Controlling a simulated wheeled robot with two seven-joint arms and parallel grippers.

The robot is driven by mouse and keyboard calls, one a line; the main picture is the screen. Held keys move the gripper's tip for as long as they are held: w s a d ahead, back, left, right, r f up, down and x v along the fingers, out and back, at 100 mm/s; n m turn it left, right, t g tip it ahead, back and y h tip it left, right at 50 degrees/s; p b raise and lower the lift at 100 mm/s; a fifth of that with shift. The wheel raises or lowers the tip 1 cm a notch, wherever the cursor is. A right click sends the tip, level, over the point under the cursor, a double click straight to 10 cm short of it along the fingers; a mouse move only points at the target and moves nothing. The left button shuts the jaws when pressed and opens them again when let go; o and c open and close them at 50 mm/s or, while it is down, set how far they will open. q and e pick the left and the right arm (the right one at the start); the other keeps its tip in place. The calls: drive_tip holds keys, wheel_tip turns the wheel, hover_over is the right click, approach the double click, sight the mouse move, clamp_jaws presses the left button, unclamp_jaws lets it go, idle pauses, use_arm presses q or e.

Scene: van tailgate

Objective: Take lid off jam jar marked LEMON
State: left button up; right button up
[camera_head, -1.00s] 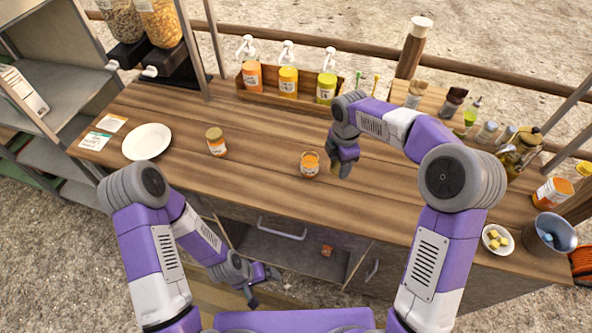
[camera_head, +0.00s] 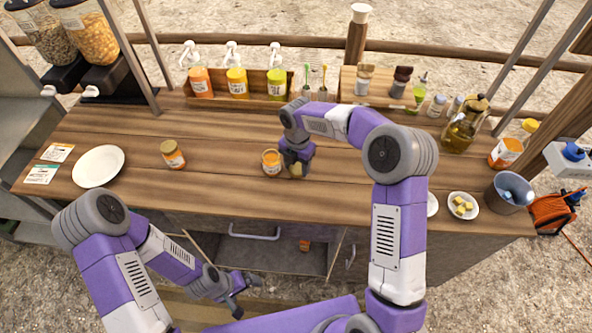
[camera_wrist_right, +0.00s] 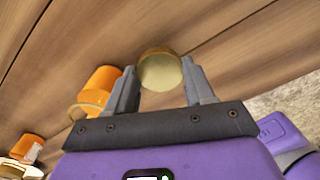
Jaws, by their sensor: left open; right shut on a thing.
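An open orange jam jar (camera_head: 271,163) stands upright on the wooden counter, its orange contents showing. A second orange jar (camera_head: 174,155) with a gold lid stands further left. The labels are too small to read. My right gripper (camera_head: 297,168) is just right of the open jar, shut on a round gold lid (camera_wrist_right: 160,68). The lid is apart from the open jar (camera_wrist_right: 99,84) in the right wrist view; I cannot tell whether it touches the counter. My left gripper (camera_head: 240,290) is open and empty, low in front of the counter.
A white plate (camera_head: 98,166) lies at the left. A bottle rack (camera_head: 215,102) and a spice tray (camera_head: 378,91) stand behind. A dish of yellow cubes (camera_head: 463,205) and a metal bucket (camera_head: 507,193) are at the right. The counter between plate and lidded jar is clear.

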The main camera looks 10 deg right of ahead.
sight(297, 168)
drive_tip(key=shift+f, duration=1.1)
drive_tip(key=shift+f, duration=0.2)
drive_tip(key=o, duration=0.9)
drive_tip(key=shift+r, duration=0.15)
wheel_tip(297, 168, up, 12)
drive_tip(key=shift+r+p, duration=0.1)
drive_tip(key=shift+p, duration=1.15)
